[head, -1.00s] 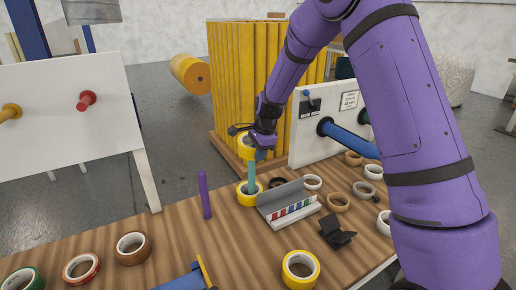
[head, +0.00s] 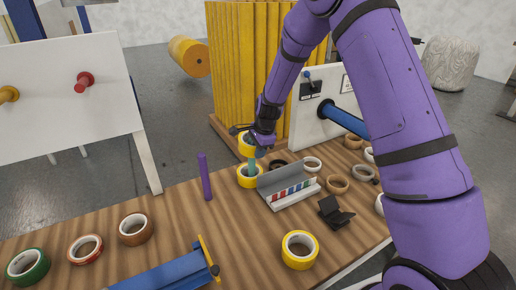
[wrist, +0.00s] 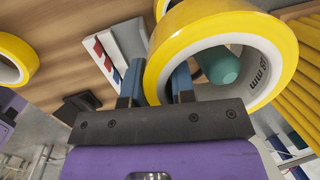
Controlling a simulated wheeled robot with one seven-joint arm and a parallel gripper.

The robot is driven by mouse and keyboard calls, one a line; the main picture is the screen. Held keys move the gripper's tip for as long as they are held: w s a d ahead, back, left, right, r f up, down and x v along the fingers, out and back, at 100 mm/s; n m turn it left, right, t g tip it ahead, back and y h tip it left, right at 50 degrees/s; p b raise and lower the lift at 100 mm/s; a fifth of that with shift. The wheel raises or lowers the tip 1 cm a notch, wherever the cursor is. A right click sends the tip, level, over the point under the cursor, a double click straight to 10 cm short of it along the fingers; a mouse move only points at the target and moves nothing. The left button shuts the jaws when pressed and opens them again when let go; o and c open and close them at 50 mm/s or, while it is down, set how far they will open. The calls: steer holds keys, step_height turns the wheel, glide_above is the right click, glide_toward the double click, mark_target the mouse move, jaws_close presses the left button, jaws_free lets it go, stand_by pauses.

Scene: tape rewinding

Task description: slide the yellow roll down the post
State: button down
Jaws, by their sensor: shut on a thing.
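My gripper (wrist: 157,85) is shut on the wall of a yellow roll (wrist: 280,47), one finger outside the ring and one in its hole. The rounded top of the teal post (wrist: 218,65) shows inside the hole, so the roll appears to be around the post's upper part. In the head view, the held roll (head: 244,146) is partly hidden by my gripper (head: 262,140). A short stretch of the teal post (head: 252,163) shows below it. Another yellow roll (head: 250,181) sits at the post's base.
A grey holder (head: 290,188) with coloured strips stands close right of the post. A purple stick (head: 205,178) stands to the left. A further yellow roll (head: 300,262), a black stand (head: 335,212) and several brown and white rolls lie on the wooden table (head: 190,215).

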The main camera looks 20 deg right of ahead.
steer(key=c, duration=0.9)
jaws_free()
steer(key=shift+r, duration=0.1)
steer(key=v, duration=1)
steer(key=shift+r, duration=0.3)
